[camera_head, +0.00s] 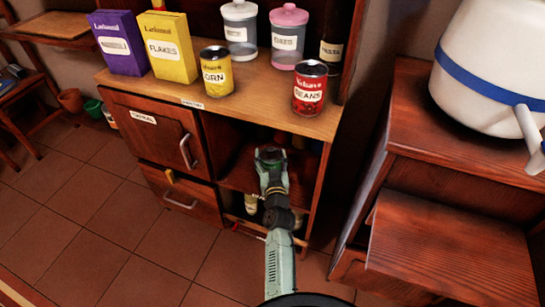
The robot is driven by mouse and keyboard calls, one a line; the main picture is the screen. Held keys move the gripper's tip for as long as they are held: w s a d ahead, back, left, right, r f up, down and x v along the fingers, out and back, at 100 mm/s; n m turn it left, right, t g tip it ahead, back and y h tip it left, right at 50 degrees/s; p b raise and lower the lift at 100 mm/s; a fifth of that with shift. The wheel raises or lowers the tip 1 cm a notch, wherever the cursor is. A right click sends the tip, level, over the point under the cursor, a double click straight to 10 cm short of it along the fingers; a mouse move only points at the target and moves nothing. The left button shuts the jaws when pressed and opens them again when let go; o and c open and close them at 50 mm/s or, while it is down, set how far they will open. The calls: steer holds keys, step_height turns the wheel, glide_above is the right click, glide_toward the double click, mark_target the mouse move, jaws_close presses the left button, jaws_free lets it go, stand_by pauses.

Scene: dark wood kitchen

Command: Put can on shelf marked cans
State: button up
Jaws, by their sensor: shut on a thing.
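My gripper (271,163) reaches into the open upper compartment of the wooden cabinet. It is shut on a small round can (270,153) with a dark top and some green on it; the wrist and fingers hide most of it. I cannot tell whether the can touches the shelf board (238,176). A yellow corn can (216,72) and a red beans can (310,90) stand upright on the cabinet top. A small label (192,104) sits on the top's front edge. No label marked cans can be read.
A purple box (117,45), a yellow flakes box (166,48) and two jars stand on the cabinet top. The closed cereal door (150,128) is left of the opening. A lower shelf holds small items (250,204). A wooden unit (440,160) stands close on the right.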

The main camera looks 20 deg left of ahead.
steer(key=shift+w+f, duration=0.1)
steer(key=shift+f, duration=0.25)
steer(key=shift+r, duration=0.25)
steer(key=shift+f, duration=0.3)
steer(key=o, duration=1.6)
steer(key=shift+o, duration=0.2)
